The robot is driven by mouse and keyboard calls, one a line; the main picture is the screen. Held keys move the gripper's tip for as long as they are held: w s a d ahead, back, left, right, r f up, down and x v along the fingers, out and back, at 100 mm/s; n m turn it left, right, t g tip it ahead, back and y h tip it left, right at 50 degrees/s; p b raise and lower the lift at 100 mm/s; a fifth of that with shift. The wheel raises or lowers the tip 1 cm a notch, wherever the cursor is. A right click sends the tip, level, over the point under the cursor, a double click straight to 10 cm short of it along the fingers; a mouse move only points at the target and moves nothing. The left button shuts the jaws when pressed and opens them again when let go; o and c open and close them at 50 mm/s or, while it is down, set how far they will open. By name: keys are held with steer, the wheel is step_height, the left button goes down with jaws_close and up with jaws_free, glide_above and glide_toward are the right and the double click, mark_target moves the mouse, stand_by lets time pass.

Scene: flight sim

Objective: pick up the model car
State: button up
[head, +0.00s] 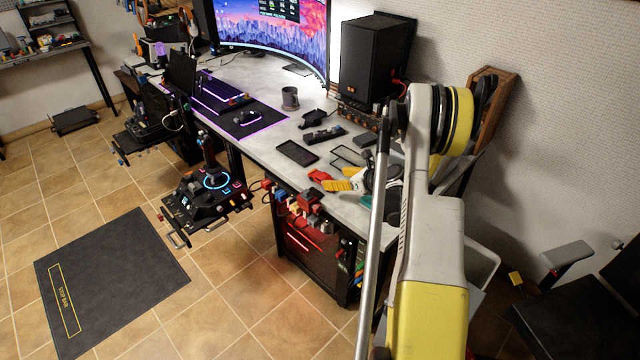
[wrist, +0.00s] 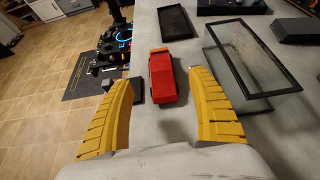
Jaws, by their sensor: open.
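The model car (wrist: 162,77) is small and red with an orange end. In the wrist view it lies on the grey desk between the fingers of my gripper (wrist: 163,108), a little beyond the palm. The yellow ribbed fingers stand apart, one on each side of the car, with a gap to it on the right. In the head view the red car (head: 320,175) sits at the desk's front edge, beside the yellow fingers of my gripper (head: 341,185). My arm hides part of the desk to the right there.
A clear case with a black frame (wrist: 252,62) stands right of the car. A black tray (wrist: 176,22) lies beyond it. The grey desk (head: 262,152) also holds a mug (head: 290,98) and a speaker (head: 374,58). A joystick console (head: 207,195) stands off the desk's front edge.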

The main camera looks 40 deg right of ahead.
mark_target(326, 178)
steer(key=b+x, duration=0.1)
steer(key=x, duration=0.2)
steer(key=shift+f, duration=0.15)
steer(key=b+x, duration=0.2)
steer(key=x, duration=0.1)
steer(key=shift+w+f, duration=0.4)
steer(key=shift+w, duration=0.3)
steer(key=c, duration=1.4)
